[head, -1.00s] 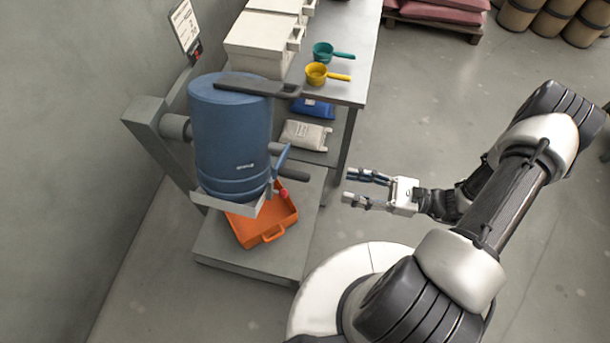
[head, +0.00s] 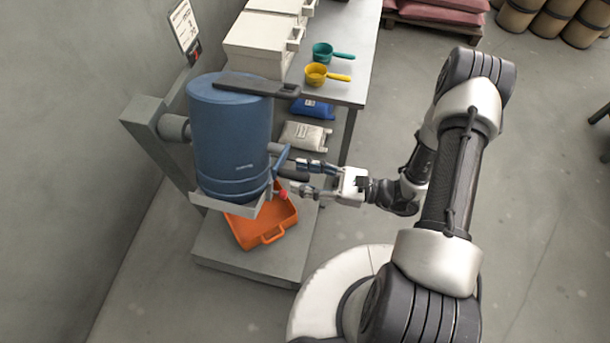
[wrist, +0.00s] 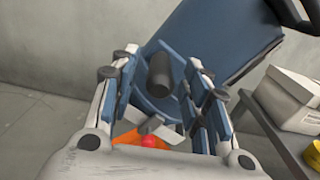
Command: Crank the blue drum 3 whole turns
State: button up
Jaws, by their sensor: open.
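The blue drum (head: 230,135) stands upright on its grey frame beside the wall. It also shows tilted at the top of the wrist view (wrist: 222,35). A dark cylindrical crank handle (head: 292,172) sticks out from the drum's right side. My gripper (head: 299,177) is open, with its fingertips at the handle. In the wrist view the handle (wrist: 160,76) lies between the two open fingers, with gaps on both sides. A red knob (head: 283,195) sits low by the drum's front, near the lower finger.
An orange tray (head: 262,232) lies on the grey base (head: 215,257) below the drum. A bench (head: 347,88) behind holds white bins (head: 262,42), a yellow scoop (head: 318,74) and a green scoop (head: 324,52). Bags lie on its lower shelf.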

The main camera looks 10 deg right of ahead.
jog(key=shift+c, duration=0.5)
grip_shut()
